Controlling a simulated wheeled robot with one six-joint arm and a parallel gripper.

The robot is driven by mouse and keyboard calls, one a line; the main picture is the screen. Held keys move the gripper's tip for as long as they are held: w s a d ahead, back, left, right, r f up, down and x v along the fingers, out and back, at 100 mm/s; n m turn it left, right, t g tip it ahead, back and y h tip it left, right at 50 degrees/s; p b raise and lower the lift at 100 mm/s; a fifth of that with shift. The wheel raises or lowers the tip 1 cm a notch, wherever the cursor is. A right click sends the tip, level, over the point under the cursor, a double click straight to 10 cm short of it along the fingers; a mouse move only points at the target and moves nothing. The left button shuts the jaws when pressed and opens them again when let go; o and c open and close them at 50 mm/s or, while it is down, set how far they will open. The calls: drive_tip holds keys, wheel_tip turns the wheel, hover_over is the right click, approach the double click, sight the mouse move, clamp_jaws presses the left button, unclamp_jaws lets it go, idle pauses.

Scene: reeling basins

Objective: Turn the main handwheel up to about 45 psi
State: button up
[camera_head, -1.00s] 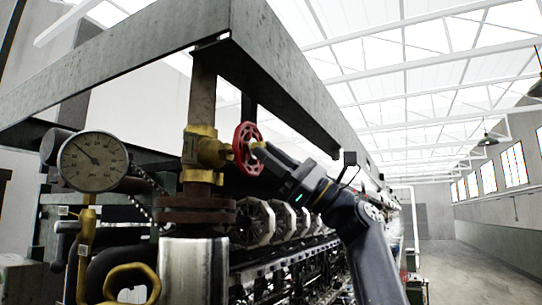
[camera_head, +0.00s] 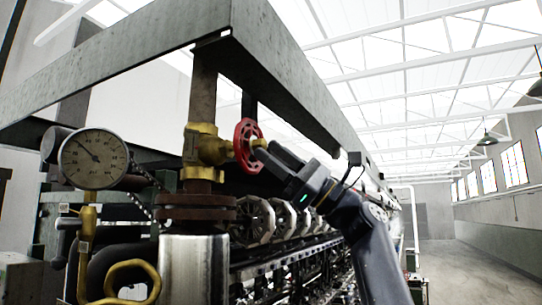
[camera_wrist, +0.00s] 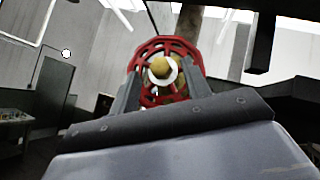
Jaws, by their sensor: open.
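The red main handwheel (camera_head: 246,133) sits on the right end of a brass valve (camera_head: 205,148) on a vertical pipe. My gripper (camera_head: 264,153) is just right of the wheel, pointing at its face. In the wrist view, the wheel (camera_wrist: 184,45) lies ahead with its brass hub nut (camera_wrist: 161,67) between my open fingers (camera_wrist: 167,76). The fingers flank the lower part of the rim; I cannot tell whether they touch it. The round pressure gauge (camera_head: 93,159) is at the left, with its needle pointing up and left. Its numbers are too small to read surely.
A grey steel beam frame (camera_head: 285,80) passes above the valve and my arm. A rusty flange (camera_head: 196,208) and pale pipe stand below the valve. Reeling machinery runs back behind the valve. Open floor (camera_head: 455,268) lies to the right.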

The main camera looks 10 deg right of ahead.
drive_tip(key=b+v, duration=0.3)
drive_tip(key=v, duration=0.6)
drive_tip(key=shift+d+f+b, duration=0.25)
drive_tip(key=shift+f+b, duration=0.05)
drive_tip(key=shift+b, duration=0.05)
drive_tip(key=shift+s, duration=0.1)
drive_tip(key=s+a+m+t+h+b, duration=0.3)
drive_tip(key=s+m+t+h+b, duration=0.15)
drive_tip(key=m+t, duration=0.85)
drive_tip(key=shift+m+g+y, duration=0.3)
drive_tip(key=shift+g+y, duration=0.15)
drive_tip(key=shift+g, duration=0.15)
drive_tip(key=p+x, duration=0.2)
drive_tip(key=x, duration=0.2)
drive_tip(key=w+p+x, duration=0.1)
drive_tip(key=p+x, duration=0.1)
drive_tip(key=x, duration=0.2)
drive_tip(key=shift+p, duration=0.4)
drive_tip(key=shift+p+x, duration=0.45)
drive_tip(key=shift+x, duration=0.45)
drive_tip(key=shift+w+f, duration=0.1)
drive_tip(key=shift+c, duration=0.2)
